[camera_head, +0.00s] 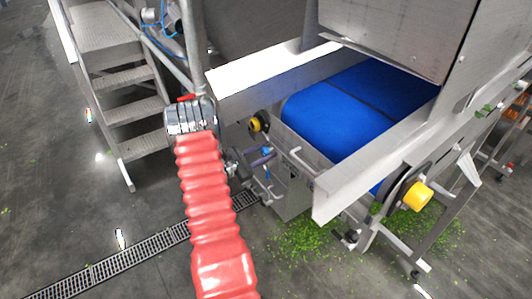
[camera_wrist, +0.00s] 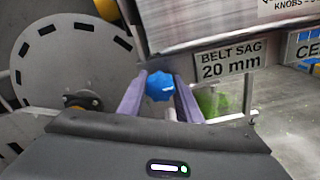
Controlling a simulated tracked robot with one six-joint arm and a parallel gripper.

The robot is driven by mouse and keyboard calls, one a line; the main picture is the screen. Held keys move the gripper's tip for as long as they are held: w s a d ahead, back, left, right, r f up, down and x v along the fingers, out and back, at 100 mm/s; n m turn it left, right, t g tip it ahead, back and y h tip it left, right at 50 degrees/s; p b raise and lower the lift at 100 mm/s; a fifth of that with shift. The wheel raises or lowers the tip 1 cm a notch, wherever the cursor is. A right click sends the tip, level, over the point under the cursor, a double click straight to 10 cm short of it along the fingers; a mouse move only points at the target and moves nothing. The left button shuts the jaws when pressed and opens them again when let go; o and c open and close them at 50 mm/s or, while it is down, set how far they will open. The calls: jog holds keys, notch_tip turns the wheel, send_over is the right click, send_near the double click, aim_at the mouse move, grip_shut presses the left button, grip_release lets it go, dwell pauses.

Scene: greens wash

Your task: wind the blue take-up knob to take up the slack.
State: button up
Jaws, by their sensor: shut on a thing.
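The blue take-up knob (camera_wrist: 160,86) is lobed and sits between the two purple fingertips of my gripper (camera_wrist: 160,92) in the wrist view. The fingers are shut on its sides. In the head view my gripper (camera_head: 262,159) reaches the near end of the conveyor, and a small bit of blue shows at its tips; most of the knob is hidden there. The blue belt (camera_head: 345,105) lies in its metal frame, its surface looking smooth from above. A sign (camera_wrist: 229,63) beside the knob reads "BELT SAG 20 mm".
Metal steps (camera_head: 120,80) stand at left. Yellow hubs (camera_head: 415,195) flank the conveyor. Green scraps (camera_head: 305,240) lie on the floor near a drain grate (camera_head: 120,262).

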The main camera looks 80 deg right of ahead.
jog(key=shift+m, duration=0.3)
jog(key=o, duration=1)
jog(key=shift+o, duration=0.2)
jog(key=shift+w+a, duration=0.1)
jog(key=v, duration=1.3)
jog(key=shift+w+a, duration=0.2)
jog(key=shift+w, duration=0.05)
